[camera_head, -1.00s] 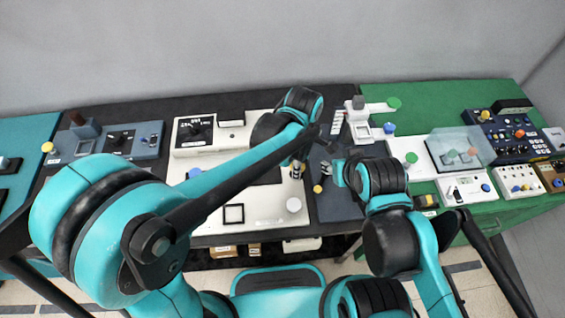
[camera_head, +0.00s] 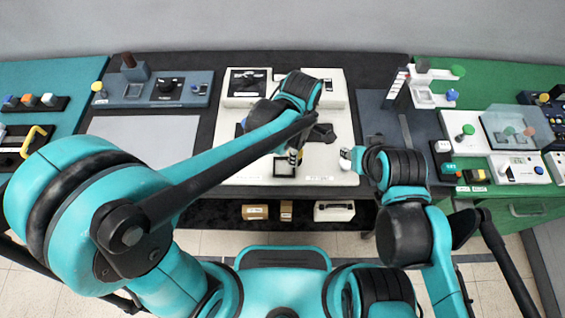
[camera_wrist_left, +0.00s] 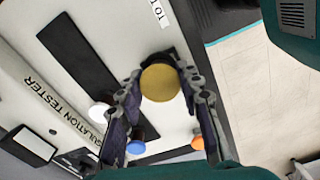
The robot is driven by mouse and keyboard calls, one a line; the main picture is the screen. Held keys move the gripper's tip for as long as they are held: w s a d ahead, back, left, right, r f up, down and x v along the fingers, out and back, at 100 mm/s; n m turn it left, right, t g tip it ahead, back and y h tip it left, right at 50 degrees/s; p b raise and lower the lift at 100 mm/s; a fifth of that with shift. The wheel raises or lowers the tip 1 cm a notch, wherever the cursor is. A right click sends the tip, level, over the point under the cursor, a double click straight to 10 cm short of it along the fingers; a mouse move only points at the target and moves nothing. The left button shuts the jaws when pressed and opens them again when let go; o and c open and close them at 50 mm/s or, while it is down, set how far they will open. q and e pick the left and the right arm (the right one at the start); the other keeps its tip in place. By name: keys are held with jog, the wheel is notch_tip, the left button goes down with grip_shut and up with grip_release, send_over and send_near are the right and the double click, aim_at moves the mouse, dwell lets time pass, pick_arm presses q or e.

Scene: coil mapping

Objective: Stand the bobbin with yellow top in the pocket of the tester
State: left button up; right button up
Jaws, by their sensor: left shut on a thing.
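The bobbin with yellow top (camera_wrist_left: 160,82) sits between the fingers of my left gripper (camera_wrist_left: 160,95) in the left wrist view. Its yellow end faces the camera and hides most of its body. In the head view my left gripper (camera_head: 295,156) holds it over the front part of the white tester (camera_head: 250,172), beside a black-edged square (camera_head: 284,168). The gripper and arm partly cover this square, and I cannot tell its depth. My right gripper (camera_head: 352,158) is near the tester's right edge, by a white round knob (camera_head: 345,153); its jaws are unclear.
A dial panel (camera_head: 248,82) is at the tester's back. A grey device (camera_head: 185,90) stands to the left, a bare grey mat (camera_head: 140,135) in front of it. The green table (camera_head: 480,70) at right holds several devices. Boxes (camera_head: 255,212) lie below.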

pick_arm(q)
jog(key=a+f, duration=0.2)
jog(key=a, duration=0.1)
jog(key=shift+w+b, duration=0.35)
jog(key=shift+a+f+b, duration=0.1)
jog(key=shift+f+b, duration=0.85)
jog(key=shift+f, duration=1)
jog(key=shift+f, duration=0.1)
jog(key=o, duration=1.2)
